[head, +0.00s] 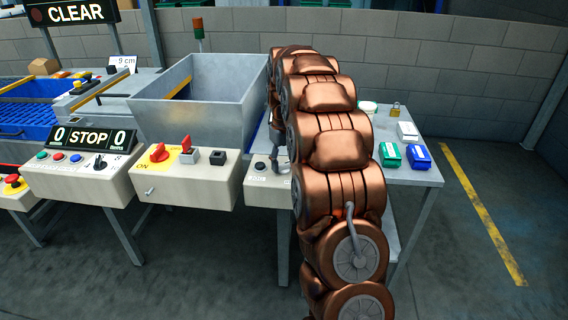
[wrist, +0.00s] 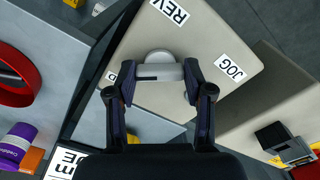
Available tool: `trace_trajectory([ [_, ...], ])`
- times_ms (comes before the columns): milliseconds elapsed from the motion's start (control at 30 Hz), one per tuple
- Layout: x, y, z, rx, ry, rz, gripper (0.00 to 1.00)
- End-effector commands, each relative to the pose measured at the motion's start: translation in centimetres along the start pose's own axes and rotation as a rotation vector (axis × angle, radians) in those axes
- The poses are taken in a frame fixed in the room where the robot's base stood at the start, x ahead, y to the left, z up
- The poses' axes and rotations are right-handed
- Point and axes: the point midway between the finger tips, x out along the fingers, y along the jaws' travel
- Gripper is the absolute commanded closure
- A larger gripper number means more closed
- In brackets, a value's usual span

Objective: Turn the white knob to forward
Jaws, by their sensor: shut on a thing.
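The white knob (wrist: 158,66) is a pale rounded knob with a dark line across it, on a beige box face (wrist: 215,45) in the wrist view. Labels reading REV (wrist: 171,10) and JOG (wrist: 230,68) are beside it. A third label (wrist: 111,76) is mostly hidden by a finger. My gripper (wrist: 158,82) has one finger on each side of the knob and is shut on it. In the head view, the control box (head: 268,184) is partly covered by my copper arm; I cannot make out the white knob there.
A box with a red rotary switch (head: 159,153) and a black button (head: 218,158) stands left of the control box. A metal bin (head: 200,110) is behind it. Right of my arm, a table (head: 412,174) holds small blue and green packages. Floor is clear at right.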

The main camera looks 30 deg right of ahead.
Motion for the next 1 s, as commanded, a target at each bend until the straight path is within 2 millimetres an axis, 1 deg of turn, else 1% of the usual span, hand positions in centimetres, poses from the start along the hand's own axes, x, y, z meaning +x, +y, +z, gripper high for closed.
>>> trace_trajectory([
  [233,-0.08,-0.06,-0.1,-0.039,0.004,-0.001,0.83],
  [600,-0.11,-0.06,-0.12,-0.042,0.004,0.0,0.83],
  [633,-0.11,-0.06,-0.11,-0.042,0.004,0.0,0.45],
  [833,-0.08,-0.03,-0.08,-0.04,0.003,0.0,0.24],
  [867,-0.07,-0.03,-0.07,-0.04,0.002,0.0,0.23],
  [1000,-0.05,-0.02,-0.05,-0.04,0.002,0.0,0.23],
])
